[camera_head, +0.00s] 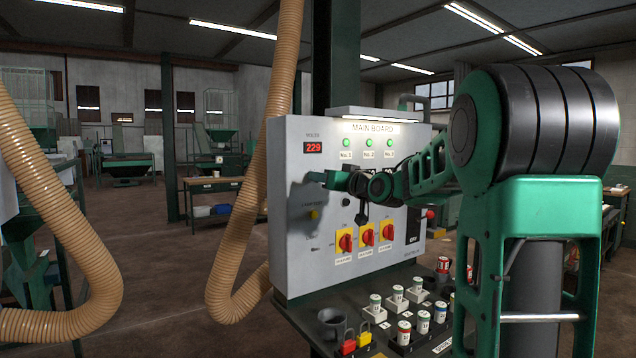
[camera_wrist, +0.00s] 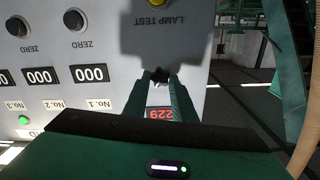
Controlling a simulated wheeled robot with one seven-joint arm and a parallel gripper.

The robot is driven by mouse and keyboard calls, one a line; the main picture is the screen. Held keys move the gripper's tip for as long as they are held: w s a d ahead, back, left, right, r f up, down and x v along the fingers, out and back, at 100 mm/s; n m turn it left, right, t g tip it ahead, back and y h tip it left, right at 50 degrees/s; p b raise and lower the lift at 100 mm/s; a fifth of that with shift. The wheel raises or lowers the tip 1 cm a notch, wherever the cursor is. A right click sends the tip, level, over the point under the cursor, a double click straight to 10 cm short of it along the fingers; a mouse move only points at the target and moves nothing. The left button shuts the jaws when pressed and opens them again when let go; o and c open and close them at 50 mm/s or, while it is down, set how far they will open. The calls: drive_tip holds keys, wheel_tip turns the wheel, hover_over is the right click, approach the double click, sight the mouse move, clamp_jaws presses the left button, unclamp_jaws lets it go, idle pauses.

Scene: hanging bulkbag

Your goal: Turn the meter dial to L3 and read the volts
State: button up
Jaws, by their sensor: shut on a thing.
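The tall grey control panel (camera_head: 300,240) marked MAIN BOARD stands in the middle of the head view. Its red VOLTS display (camera_head: 314,148) reads 229; it also shows upside down in the wrist view (camera_wrist: 159,114), partly behind my gripper. My gripper (camera_head: 315,177) is at the panel's left side, just below the display. In the wrist view my gripper (camera_wrist: 158,76) has its two green fingers close together at the panel face, shut on the small meter dial. The fingers and their shadow hide most of the dial, and I cannot read its position mark.
A yellow lamp test button (camera_head: 313,215) is below my gripper. A shelf (camera_head: 385,325) with fuses and padlocks juts out in front. A tan hose (camera_head: 240,250) hangs left of the panel.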

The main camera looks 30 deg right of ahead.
drive_tip(key=m, duration=0.6)
drive_tip(key=shift+f, duration=0.1)
idle(0.6)
drive_tip(key=o, duration=1)
drive_tip(key=shift+o, duration=0.2)
drive_tip(key=s, duration=1)
drive_tip(key=shift+s+d, duration=0.2)
drive_tip(key=shift+s, duration=0.2)
